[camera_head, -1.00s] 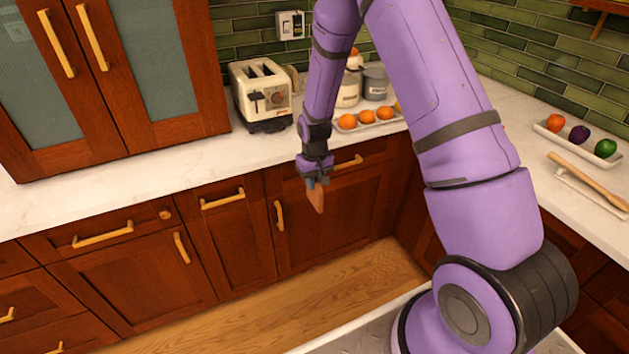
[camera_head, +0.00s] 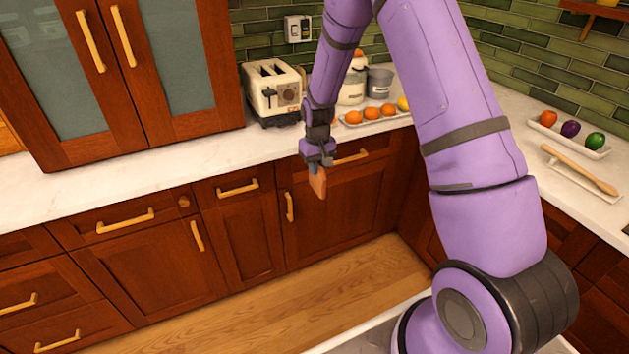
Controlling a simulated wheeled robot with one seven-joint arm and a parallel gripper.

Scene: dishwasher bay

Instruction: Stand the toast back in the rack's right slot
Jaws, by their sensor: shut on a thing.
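My gripper (camera_head: 314,167) points down in front of the counter's front edge, below the counter top. It is shut on a brown slice of toast (camera_head: 318,184), which hangs below the fingers in front of the wooden cabinet doors. The toast is seen at an angle, and its upper part is hidden by the fingers. I cannot make out a toast rack in this view.
A cream toaster (camera_head: 272,92) stands on the white counter (camera_head: 200,157) against the tiled wall. A tray of oranges (camera_head: 372,114) and canisters (camera_head: 352,88) are right of my forearm. A vegetable tray (camera_head: 570,137) and a rolling pin (camera_head: 580,169) lie on the right counter.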

